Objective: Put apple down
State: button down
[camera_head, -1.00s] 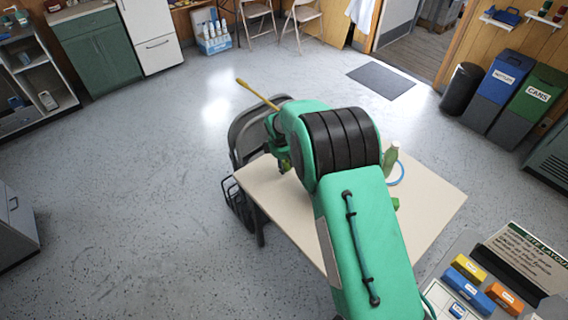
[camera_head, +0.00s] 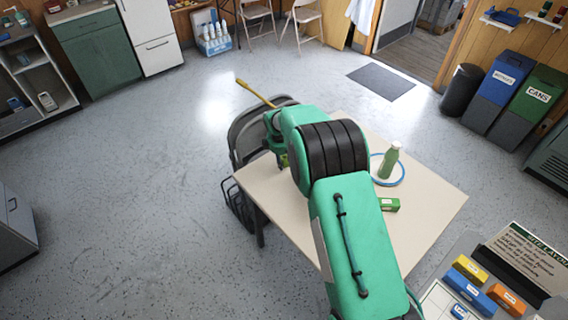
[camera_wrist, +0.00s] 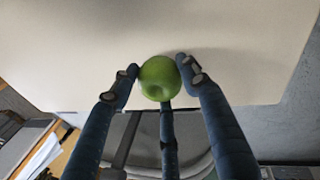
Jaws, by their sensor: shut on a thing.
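The green apple (camera_wrist: 160,78) is between the fingers of my gripper (camera_wrist: 158,75) in the wrist view. The gripper is shut on it. The pale table (camera_wrist: 90,50) lies behind the apple in that view, with a soft shadow to the right. I cannot tell whether the apple touches the table. In the head view my green arm covers much of the table (camera_head: 425,215), and the fingers and apple are hidden or too small to make out near its left corner.
A green bottle (camera_head: 389,162) stands on a blue-rimmed plate (camera_head: 398,180) on the table's right part. A small green box (camera_head: 389,204) lies nearer. A dark chair (camera_head: 245,140) stands against the table's left side. Bare tabletop shows at the right front.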

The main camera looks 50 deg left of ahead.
jog(key=shift+s+x, duration=0.2)
jog(key=shift+x, duration=0.85)
jog(key=shift+d+f, duration=0.15)
jog(key=c, duration=0.9)
grip_release()
jog(key=p+v, duration=0.1)
jog(key=v, duration=1.1)
jog(key=shift+p, duration=0.4)
